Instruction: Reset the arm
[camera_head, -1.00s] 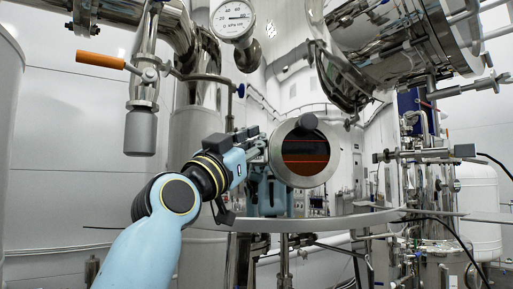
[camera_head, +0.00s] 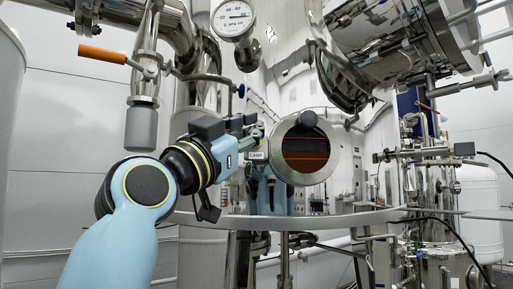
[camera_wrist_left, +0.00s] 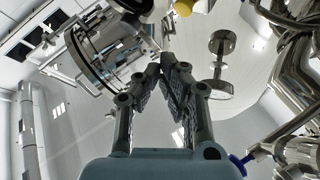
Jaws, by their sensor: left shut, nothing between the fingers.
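My left arm (camera_head: 145,190) comes in from the lower left in the head view. Its gripper (camera_head: 258,132) is in front of the tank wall, just left of the round sight glass (camera_head: 305,152), and appears apart from it. In the left wrist view the two fingers of my left gripper (camera_wrist_left: 172,62) lean together at their tips, with nothing between them. A small LAMP label (camera_head: 257,156) shows just below the gripper in the head view. My right gripper is not in view.
A valve with an orange handle (camera_head: 102,54) and a grey cylinder (camera_head: 141,128) hang above my left arm. A pressure gauge (camera_head: 233,19) is at the top. A large steel vessel (camera_head: 400,45) is at the upper right. Pipework stands at the right.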

